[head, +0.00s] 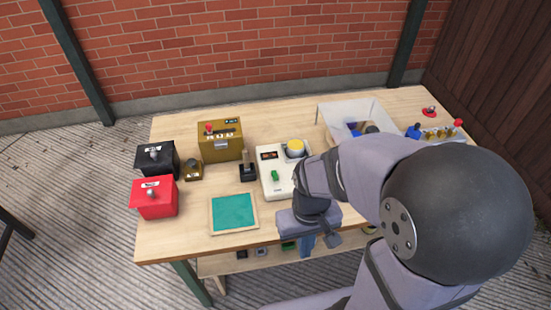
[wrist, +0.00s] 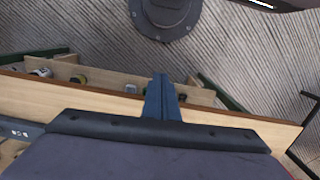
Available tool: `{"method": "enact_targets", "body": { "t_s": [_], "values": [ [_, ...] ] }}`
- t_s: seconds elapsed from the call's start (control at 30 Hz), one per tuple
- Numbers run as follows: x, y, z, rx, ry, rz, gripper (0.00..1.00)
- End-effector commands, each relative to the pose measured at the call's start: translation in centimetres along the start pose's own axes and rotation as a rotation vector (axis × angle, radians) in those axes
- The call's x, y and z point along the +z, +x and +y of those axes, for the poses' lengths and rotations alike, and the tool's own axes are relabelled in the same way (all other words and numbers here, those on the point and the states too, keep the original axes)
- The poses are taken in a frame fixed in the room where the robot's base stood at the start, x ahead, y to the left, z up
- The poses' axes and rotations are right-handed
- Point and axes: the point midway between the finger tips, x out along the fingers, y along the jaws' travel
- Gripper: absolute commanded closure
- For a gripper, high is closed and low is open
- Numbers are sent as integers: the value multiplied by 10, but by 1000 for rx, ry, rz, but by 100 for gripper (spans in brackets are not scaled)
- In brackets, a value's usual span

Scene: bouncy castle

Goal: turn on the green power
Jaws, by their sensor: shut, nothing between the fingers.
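A green switch (head: 275,175) sits on the front part of a white control box (head: 283,187) in the middle of the table. The box also carries a yellow round button (head: 295,147) and a dark panel with small red marks. My gripper (head: 307,248) is at the table's front edge, in front of the white box and apart from the switch. Its fingers point down and are shut and empty; they also show in the wrist view (wrist: 160,84). My arm hides the right side of the box. The switch is not seen in the wrist view.
Red (head: 154,197), black (head: 155,158) and brass (head: 219,142) switch boxes stand left on the table (head: 180,240). A black joystick (head: 248,170) and a teal panel (head: 233,212) lie nearer. A white bin (head: 330,107) stands behind my arm. A lower shelf (head: 225,265) holds small items.

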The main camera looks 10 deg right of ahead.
Motion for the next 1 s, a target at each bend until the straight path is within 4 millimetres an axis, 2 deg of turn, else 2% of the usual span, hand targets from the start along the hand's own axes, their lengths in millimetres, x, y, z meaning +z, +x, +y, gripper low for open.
{"method": "enact_targets", "body": {
  "t_s": [0.03, 0.17, 0.27, 0.3, 0.5, 0.6, 0.7, 1.0],
  "values": [
    [-5, -25, -2, 1, -10, -1, 100],
    [-32, -57, -6, 6, -35, 21, 100],
    [-63, -84, -10, 11, -52, 65, 100],
    [-82, -97, -12, 14, -55, 98, 100],
    [-160, -129, -14, 20, -33, 266, 100],
    [-186, -151, -15, 18, -11, 345, 100],
    [-201, -162, -14, 15, 18, 395, 100],
    [-203, -162, -14, 7, 55, 405, 100]
  ]
}}
